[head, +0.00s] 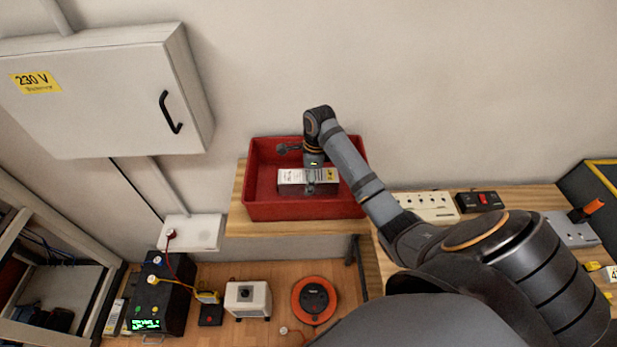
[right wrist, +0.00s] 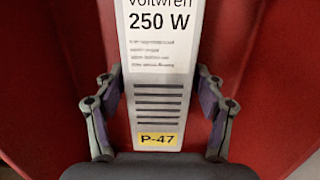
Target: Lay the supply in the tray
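The supply (head: 298,176) is a long box with a white label, lying crosswise inside the red tray (head: 262,211) in the head view. In the right wrist view the supply (right wrist: 158,60) shows "250 W" and a yellow P-47 tag. My right gripper (head: 311,183) reaches down into the tray at the supply. My left gripper is not in view.
The tray stands on a wooden shelf (head: 290,228) against the wall. A grey 230 V cabinet (head: 110,95) hangs at left. A white power strip (head: 430,206) and a red-switch box (head: 480,201) stand right of the tray. An orange cable reel (head: 314,300) lies below.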

